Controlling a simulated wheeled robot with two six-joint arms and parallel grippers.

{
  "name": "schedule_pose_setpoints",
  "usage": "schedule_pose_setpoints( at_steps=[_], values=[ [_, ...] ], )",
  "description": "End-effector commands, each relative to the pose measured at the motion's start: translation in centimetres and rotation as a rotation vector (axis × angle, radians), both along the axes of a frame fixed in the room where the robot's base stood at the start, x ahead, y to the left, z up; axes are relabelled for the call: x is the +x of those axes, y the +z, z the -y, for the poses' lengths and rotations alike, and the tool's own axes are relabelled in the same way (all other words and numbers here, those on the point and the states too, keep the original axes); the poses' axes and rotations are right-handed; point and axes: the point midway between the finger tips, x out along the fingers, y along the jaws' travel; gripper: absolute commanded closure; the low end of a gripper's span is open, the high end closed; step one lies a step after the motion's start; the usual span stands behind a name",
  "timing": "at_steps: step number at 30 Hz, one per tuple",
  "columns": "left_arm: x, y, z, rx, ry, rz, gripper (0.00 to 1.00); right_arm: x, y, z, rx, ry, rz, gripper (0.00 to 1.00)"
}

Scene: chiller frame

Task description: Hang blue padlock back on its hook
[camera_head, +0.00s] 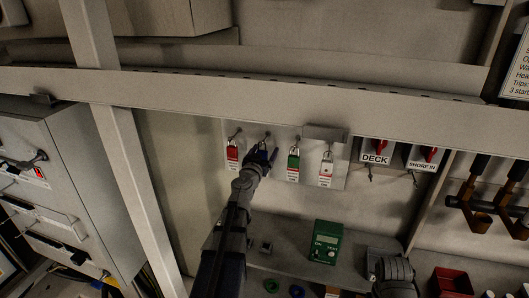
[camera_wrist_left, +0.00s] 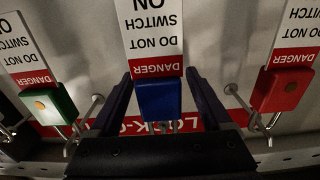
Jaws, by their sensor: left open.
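The blue padlock (camera_wrist_left: 158,98) with its white and red danger tag (camera_wrist_left: 154,35) is between the two fingers of my left gripper (camera_wrist_left: 160,88) in the left wrist view, which shows the board upside down. The fingers are open, one on each side of its body. In the head view my left gripper (camera_head: 262,157) is in front of the board (camera_head: 338,178) and covers most of the blue padlock. A hook and shackle (camera_head: 265,138) show just above it; whether the shackle sits fully on the hook I cannot tell.
The red padlock (camera_head: 232,153) hangs left of the gripper; the green padlock (camera_head: 294,162) and a white padlock (camera_head: 326,168) hang right. DECK (camera_head: 375,158) and SHORE switches are farther right. A green meter (camera_head: 325,242) stands on the shelf below. A beam (camera_head: 300,107) runs above.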

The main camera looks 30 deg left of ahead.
Motion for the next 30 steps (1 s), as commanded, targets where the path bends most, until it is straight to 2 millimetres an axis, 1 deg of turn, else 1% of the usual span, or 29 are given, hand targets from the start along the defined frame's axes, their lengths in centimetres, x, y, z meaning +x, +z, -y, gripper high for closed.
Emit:
schedule_pose_setpoints(
  at_steps=[5, 8, 11, 18, 22, 25, 30],
  values=[
    [-0.1, 0.0, 0.0, 0.0, 0.0, 0.0, 0.18, 0.0, 0.0, 0.0, 0.0, 0.0, 0.0, 1.0],
    [-0.7, 0.0, 0.2, 0.0, 0.0, 0.0, 0.18, 0.0, 0.0, 0.0, 0.0, 0.0, 0.0, 1.0],
    [-1.7, 0.0, 0.4, 0.0, 0.0, 0.0, 0.18, 0.0, 0.0, 0.0, 0.0, 0.0, 0.0, 1.0],
    [-5.5, 0.0, 1.4, 0.0, 0.001, 0.0, 0.18, 0.0, 0.0, 0.0, 0.0, 0.0, 0.0, 1.0],
    [-7.2, 0.0, 1.7, 0.0, 0.001, 0.0, 0.18, 0.0, 0.0, 0.0, 0.0, 0.0, 0.0, 1.0],
    [-7.7, 0.0, 1.8, 0.0, 0.0, 0.0, 0.18, 0.0, 0.0, 0.0, 0.0, 0.0, 0.0, 1.0],
    [-7.6, 0.0, 1.8, 0.0, 0.0, 0.0, 0.18, 0.0, 0.0, 0.0, 0.0, 0.0, 0.0, 1.0]
  ],
)
